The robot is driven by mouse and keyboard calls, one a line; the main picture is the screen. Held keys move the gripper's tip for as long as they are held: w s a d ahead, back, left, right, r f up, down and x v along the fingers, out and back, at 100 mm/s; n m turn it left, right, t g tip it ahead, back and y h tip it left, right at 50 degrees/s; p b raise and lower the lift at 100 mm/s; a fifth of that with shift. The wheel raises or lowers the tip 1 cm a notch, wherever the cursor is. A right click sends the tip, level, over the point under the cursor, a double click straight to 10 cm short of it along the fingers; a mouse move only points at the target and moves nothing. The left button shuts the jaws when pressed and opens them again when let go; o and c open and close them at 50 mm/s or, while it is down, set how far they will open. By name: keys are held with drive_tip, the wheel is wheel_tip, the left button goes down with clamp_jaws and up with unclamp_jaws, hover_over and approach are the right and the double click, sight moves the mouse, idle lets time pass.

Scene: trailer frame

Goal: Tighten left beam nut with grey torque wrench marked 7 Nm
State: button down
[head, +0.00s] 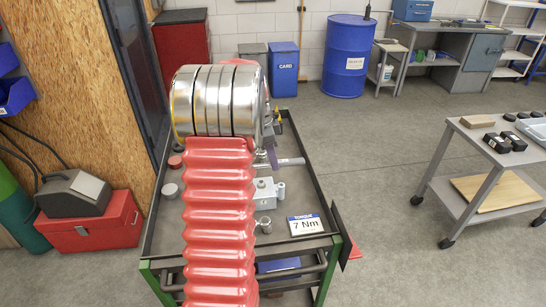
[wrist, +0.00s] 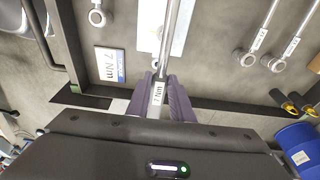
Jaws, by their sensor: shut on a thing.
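My gripper (wrist: 160,82) has purple fingers and is shut on the grey torque wrench (wrist: 168,40). The wrench's label (wrist: 158,94) reads 7 Nm and sits between the fingers, and its shaft runs toward the top of the wrist view. In the head view my arm hides most of the gripper; a little purple shows at its right side (head: 272,156). A sign (head: 304,225) reading TORQUE 7 Nm lies on the bench, and it also shows in the wrist view (wrist: 110,64). I cannot make out the left beam nut in either view.
Two other labelled wrenches (wrist: 244,57) (wrist: 277,63) lie on the bench to the right in the wrist view. A grey block (head: 265,193) stands on the bench beside my arm. A trolley (head: 480,165) with small parts stands at right. Floor between is clear.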

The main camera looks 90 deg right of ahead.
drive_tip(key=shift+w+x, duration=0.25)
drive_tip(key=shift+x, duration=0.9)
drive_tip(key=shift+w+x, duration=0.25)
drive_tip(key=shift+x, duration=1)
drive_tip(key=shift+a, duration=0.1)
drive_tip(key=c, duration=2.1)
unclamp_jaws()
clamp_jaws()
